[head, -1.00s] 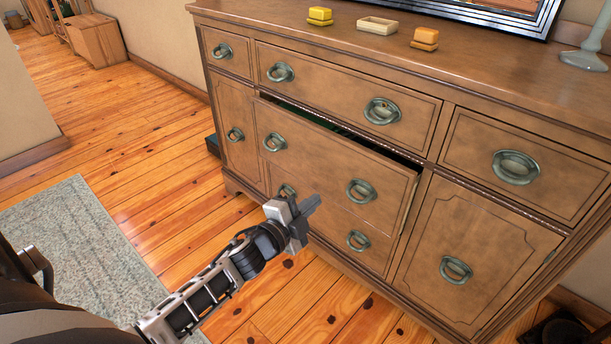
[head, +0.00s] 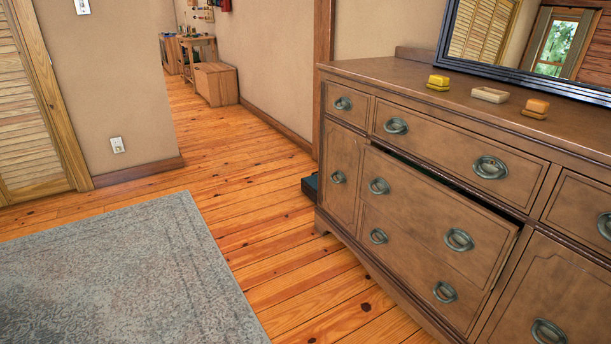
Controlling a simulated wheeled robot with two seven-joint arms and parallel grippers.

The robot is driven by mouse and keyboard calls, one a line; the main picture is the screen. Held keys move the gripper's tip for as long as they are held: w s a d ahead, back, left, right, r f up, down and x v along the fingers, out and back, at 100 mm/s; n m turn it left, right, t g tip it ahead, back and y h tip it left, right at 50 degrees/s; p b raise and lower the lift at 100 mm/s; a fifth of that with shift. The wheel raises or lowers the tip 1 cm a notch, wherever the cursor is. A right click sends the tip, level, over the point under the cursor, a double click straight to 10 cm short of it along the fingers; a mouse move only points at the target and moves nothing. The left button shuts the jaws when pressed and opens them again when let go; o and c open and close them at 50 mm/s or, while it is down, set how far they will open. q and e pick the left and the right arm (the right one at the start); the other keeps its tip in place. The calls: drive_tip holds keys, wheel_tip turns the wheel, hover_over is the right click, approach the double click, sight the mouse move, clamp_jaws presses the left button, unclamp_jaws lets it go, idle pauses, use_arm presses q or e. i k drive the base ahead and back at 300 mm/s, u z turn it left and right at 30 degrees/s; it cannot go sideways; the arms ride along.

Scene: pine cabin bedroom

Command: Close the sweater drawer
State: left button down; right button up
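A brown wooden dresser (head: 350,200) with oval ring handles stands at the right of the head view. Its middle drawer (head: 420,217), in the second row, is pulled out a little, with a dark gap along its top edge. Whatever lies inside that drawer is too hidden to tell. The drawers above and below it look shut. Neither of my grippers shows in the head view now.
A grey-blue rug (head: 130,280) lies at lower left. Bare plank floor runs between it and the dresser. A dark box (head: 310,187) sits by the dresser's left side. Small yellow, cream and orange items and a framed mirror (head: 580,45) are on the dresser top.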

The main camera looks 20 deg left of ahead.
sight(472, 239)
drive_tip(key=u, duration=0.7)
drive_tip(key=i, duration=0.65)
drive_tip(key=z, duration=0.5)
drive_tip(key=i, duration=0.95)
drive_tip(key=z, duration=0.85)
